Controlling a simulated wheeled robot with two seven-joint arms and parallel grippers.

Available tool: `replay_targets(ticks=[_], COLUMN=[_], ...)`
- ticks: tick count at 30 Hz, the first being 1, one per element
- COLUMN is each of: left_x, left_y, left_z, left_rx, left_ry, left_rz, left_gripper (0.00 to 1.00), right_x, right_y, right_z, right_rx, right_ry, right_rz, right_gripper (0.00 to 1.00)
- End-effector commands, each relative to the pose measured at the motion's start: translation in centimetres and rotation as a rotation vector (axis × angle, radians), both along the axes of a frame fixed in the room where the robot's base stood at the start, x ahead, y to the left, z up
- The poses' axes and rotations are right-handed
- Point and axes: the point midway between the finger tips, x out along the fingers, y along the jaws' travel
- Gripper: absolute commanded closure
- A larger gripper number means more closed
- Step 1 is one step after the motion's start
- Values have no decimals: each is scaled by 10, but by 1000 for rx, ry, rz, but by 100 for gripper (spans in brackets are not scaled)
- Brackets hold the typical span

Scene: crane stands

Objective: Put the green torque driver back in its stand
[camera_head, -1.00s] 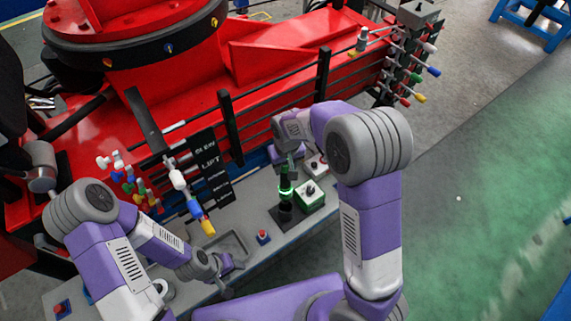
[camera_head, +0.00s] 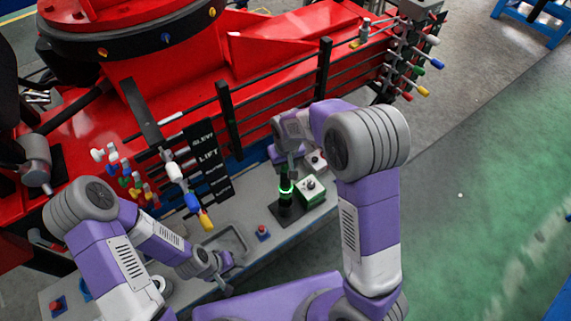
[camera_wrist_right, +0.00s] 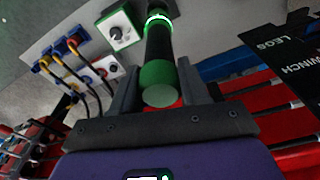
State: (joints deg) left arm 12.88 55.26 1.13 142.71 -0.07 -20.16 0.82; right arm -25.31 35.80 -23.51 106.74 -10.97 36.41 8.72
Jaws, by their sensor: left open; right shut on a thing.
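The green torque driver (camera_head: 287,179) is upright at the black stand (camera_head: 286,210) on the grey bench, with a glowing green ring around its lower part. In the right wrist view the driver's green end (camera_wrist_right: 158,75) faces me between my right gripper's fingers (camera_wrist_right: 158,92), and the ring shows further along. My right gripper (camera_head: 288,165) is shut on the driver from above; its fingers are mostly hidden in the head view. I cannot tell how deep the driver sits in the stand. My left gripper (camera_head: 222,276) is open and empty near the bench's front edge.
A green box with a knob (camera_head: 311,187) stands close to the right of the stand. A shallow grey tray (camera_head: 238,232) and a red button on a blue base (camera_head: 263,232) are to its left. Colour-tipped levers (camera_head: 196,205) and a black label board (camera_head: 208,160) rise behind.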

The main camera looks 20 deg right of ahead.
Motion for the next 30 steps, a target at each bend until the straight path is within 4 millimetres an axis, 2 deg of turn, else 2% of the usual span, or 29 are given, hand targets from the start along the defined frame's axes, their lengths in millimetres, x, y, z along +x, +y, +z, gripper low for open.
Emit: replay_targets(ticks=[30], left_x=[0], left_y=[0], left_z=[-26], left_rx=[0], left_ry=[0], left_rz=[0], left_gripper=[47], right_x=[1], right_y=[0], right_z=[-32], right_rx=[1], right_ry=[-4], right_rz=[0], right_gripper=[100])
